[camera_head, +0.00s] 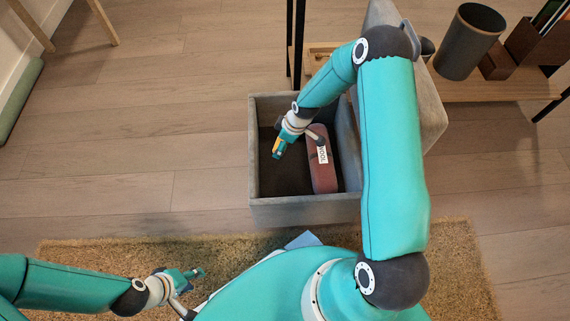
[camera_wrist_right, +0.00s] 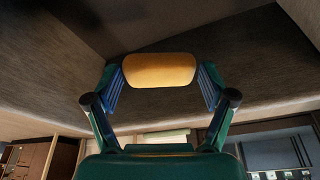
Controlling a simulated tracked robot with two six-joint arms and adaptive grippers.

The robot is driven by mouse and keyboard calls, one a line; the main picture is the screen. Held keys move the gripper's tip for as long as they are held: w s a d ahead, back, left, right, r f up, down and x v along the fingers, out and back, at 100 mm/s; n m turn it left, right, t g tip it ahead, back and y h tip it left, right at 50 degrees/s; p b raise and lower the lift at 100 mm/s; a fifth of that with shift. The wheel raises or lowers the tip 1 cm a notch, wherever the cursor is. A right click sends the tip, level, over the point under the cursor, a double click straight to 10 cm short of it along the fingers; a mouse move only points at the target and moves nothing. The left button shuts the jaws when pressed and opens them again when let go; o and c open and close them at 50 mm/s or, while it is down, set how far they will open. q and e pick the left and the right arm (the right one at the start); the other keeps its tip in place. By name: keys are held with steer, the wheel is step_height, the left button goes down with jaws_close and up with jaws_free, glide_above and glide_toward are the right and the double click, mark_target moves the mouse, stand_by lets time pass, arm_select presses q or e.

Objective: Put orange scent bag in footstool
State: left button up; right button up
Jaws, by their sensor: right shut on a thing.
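The footstool (camera_head: 305,212) is an open grey fabric box in the middle of the head view. Its padded lid (camera_head: 432,115) is tipped up on the right. My right gripper (camera_head: 279,150) is over the box's opening, shut on the orange scent bag (camera_head: 276,144). The right wrist view shows the bag (camera_wrist_right: 160,70) as a rounded orange pad between the two fingers (camera_wrist_right: 160,88), with grey walls around it. My left gripper (camera_head: 192,274) is low at the left above the rug; its finger gap is too small to judge.
A reddish-brown labelled item (camera_head: 321,172) lies in the right part of the box. Behind stands a low wooden shelf (camera_head: 490,90) with a dark bin (camera_head: 470,45). A shaggy tan rug (camera_head: 90,252) lies in front.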

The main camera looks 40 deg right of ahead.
step_height(320, 180, down, 9)
steer(key=b, duration=0.2)
steer(key=shift+b, duration=0.35)
steer(key=shift+f+b, duration=0.8)
steer(key=shift+f, duration=1.2)
steer(key=shift+f, duration=0.1)
steer(key=shift+f+b, duration=0.15)
steer(key=shift+b, duration=0.15)
steer(key=o, duration=0.9)
steer(key=shift+r+p, duration=0.35)
steer(key=p+v, duration=0.5)
steer(key=v, duration=0.7)
